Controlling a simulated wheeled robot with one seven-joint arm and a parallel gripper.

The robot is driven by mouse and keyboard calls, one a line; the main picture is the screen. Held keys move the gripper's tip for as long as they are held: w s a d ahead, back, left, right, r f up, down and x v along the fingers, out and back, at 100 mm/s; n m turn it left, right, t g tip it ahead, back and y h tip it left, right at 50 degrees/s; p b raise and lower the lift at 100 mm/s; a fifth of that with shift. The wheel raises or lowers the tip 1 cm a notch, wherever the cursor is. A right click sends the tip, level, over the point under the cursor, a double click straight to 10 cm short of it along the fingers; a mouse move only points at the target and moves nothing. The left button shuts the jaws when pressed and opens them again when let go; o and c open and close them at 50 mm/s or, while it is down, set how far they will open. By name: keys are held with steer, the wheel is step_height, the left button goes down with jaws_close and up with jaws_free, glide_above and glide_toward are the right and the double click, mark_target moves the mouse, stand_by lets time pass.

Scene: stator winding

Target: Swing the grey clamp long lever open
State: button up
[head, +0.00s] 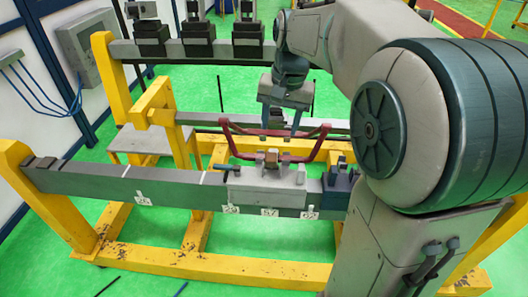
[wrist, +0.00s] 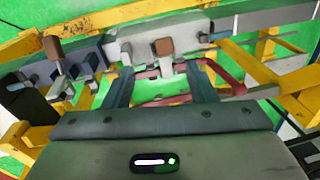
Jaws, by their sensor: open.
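The grey clamp (head: 268,183) sits on the long grey beam, with a brown block on top. A red U-shaped lever (head: 239,153) rises from both sides of it, its crossbar passing near my fingertips. My gripper (head: 280,126) points down behind the clamp body, at the crossbar, with its fingers spread. In the wrist view, the fingers (wrist: 158,72) are apart. The clamp (wrist: 143,43) shows beyond them and the red lever (wrist: 228,82) runs behind and between them. I cannot tell whether the fingers touch the lever. A short dark handle (head: 226,171) sticks out at the clamp's left.
The grey beam (head: 110,186) rests on a yellow frame (head: 60,215) and carries white number tags. A dark block (head: 339,190) stands right of the clamp. A rear beam (head: 173,50) bears several dark clamps. A grey box (head: 87,45) hangs on the left wall.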

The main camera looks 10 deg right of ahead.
mark_target(271, 160)
steer(key=shift+m, duration=0.4)
steer(key=w+f, duration=0.1)
steer(key=f, duration=0.4)
steer(key=w+f, duration=0.1)
steer(key=f, duration=0.4)
steer(key=w+a+f, duration=0.1)
steer(key=f, duration=0.4)
steer(key=shift+w, duration=0.1)
jaws_close()
steer(key=shift+a, duration=0.1)
